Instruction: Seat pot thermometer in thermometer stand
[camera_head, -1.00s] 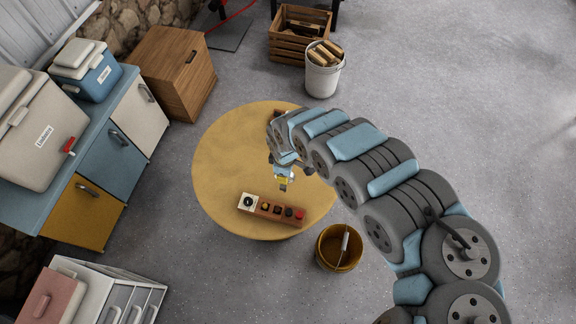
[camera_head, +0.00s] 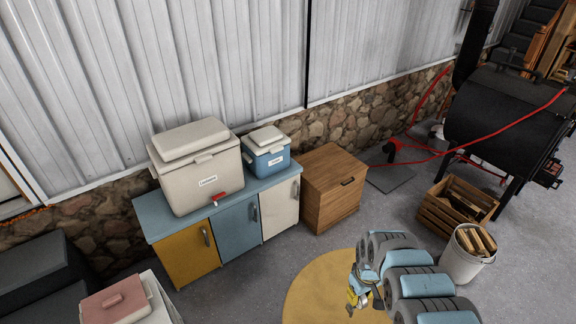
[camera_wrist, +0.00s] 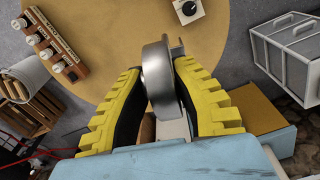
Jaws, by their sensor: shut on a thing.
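My gripper (camera_wrist: 160,103) has yellow ridged fingers shut on a round metal piece (camera_wrist: 158,75), seen nearly edge-on, which appears to be the pot thermometer. Its face is turned away. The gripper is held above the round tan table; it also shows small in the head view (camera_head: 356,292), where the held piece is not clear.
A wooden rack with several knob-topped pieces (camera_wrist: 56,48) stands on the tan table (camera_head: 312,292), at left in the wrist view. Coolers (camera_head: 196,170) sit on a low cabinet. A wooden cabinet (camera_head: 332,190), white bucket (camera_head: 461,262), crate (camera_head: 432,212) and black barrel stove (camera_head: 505,112) stand around.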

